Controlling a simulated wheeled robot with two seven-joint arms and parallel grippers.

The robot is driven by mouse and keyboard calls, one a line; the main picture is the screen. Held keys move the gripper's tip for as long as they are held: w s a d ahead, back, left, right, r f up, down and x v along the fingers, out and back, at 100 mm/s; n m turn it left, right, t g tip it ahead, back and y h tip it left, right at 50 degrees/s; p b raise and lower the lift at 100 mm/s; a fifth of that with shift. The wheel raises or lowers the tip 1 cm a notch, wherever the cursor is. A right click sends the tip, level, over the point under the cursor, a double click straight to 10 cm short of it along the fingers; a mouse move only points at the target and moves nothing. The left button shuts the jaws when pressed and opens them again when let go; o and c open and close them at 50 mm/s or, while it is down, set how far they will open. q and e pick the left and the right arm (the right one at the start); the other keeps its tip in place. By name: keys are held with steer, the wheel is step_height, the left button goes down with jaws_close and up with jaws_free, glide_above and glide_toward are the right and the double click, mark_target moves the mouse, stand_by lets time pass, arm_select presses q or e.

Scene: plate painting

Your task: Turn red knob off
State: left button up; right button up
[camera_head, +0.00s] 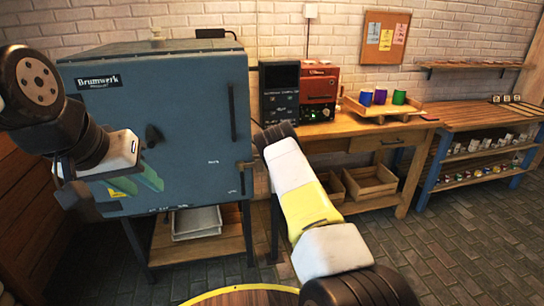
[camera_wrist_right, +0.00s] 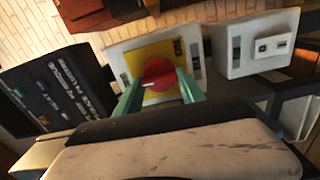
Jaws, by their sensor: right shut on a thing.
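The red knob (camera_wrist_right: 158,75) is a round dial with a pale mark, on a yellow plate (camera_wrist_right: 160,98) fixed to a white box (camera_wrist_right: 114,66), in the right wrist view. My right gripper (camera_wrist_right: 160,88) has its green fingers on either side of the knob, shut on it. In the head view my right arm reaches in from the lower right, and its gripper and the knob are hidden behind it. My left gripper (camera_head: 136,183) hangs in front of the blue kiln, open and empty, its green fingers apart.
A blue-grey kiln (camera_head: 200,140) stands at left. A black control panel (camera_head: 280,88) and a red machine (camera_head: 318,88) stand near the wall. A wooden tray (camera_head: 384,108) with coloured cups is on the bench. A second white box (camera_wrist_right: 234,62) is right of the knob.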

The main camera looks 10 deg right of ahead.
steer(key=shift+f+n, duration=0.1)
steer(key=shift+n, duration=0.2)
steer(key=o, duration=1.3)
steer(key=s, duration=0.8)
steer(key=shift+d, duration=0.1)
steer(key=shift+w, duration=0.1)
